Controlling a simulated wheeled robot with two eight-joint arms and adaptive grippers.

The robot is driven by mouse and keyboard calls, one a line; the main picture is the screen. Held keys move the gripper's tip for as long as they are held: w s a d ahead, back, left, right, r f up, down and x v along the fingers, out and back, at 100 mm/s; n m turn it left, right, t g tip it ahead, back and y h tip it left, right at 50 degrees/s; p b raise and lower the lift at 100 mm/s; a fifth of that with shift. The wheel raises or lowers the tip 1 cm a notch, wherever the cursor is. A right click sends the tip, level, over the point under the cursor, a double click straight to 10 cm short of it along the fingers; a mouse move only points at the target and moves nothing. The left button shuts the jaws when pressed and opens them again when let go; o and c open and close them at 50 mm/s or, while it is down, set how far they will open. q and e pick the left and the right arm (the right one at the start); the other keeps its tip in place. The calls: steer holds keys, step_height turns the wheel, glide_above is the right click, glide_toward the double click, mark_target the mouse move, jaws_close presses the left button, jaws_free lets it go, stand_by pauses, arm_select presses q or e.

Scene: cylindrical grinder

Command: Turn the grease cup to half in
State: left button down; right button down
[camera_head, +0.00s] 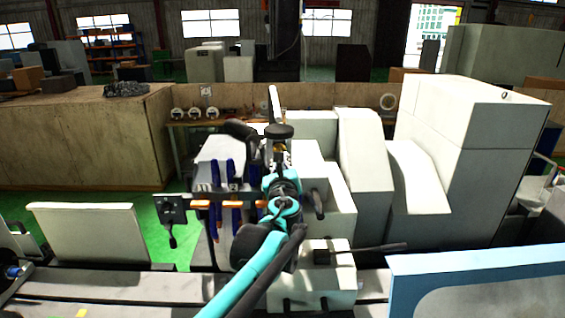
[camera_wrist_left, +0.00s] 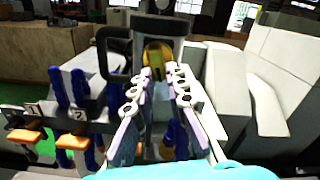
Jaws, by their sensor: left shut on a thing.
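The grease cup (camera_wrist_left: 157,57) is a small brass-yellow round piece on the machine, straight ahead in the left wrist view. In the head view the left gripper (camera_head: 279,164) is at the end of my teal arm. My right gripper is not in view.
Blue-handled parts and orange pieces hang on a numbered rack (camera_wrist_left: 85,122) left of the gripper. A dark square frame (camera_wrist_left: 114,50) stands close beside the cup. White machine housings (camera_head: 364,165) rise on the right. A black lever (camera_head: 375,250) sticks out below right.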

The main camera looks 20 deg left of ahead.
arm_select(q)
steer(key=shift+a+f+m, duration=0.1)
steer(key=shift+a+m, duration=0.1)
steer(key=shift+m, duration=1.6)
steer(key=c, duration=1.5)
jaws_free()
steer(key=shift+c, duration=0.2)
steer(key=shift+s, duration=0.1)
steer(key=v, duration=1.2)
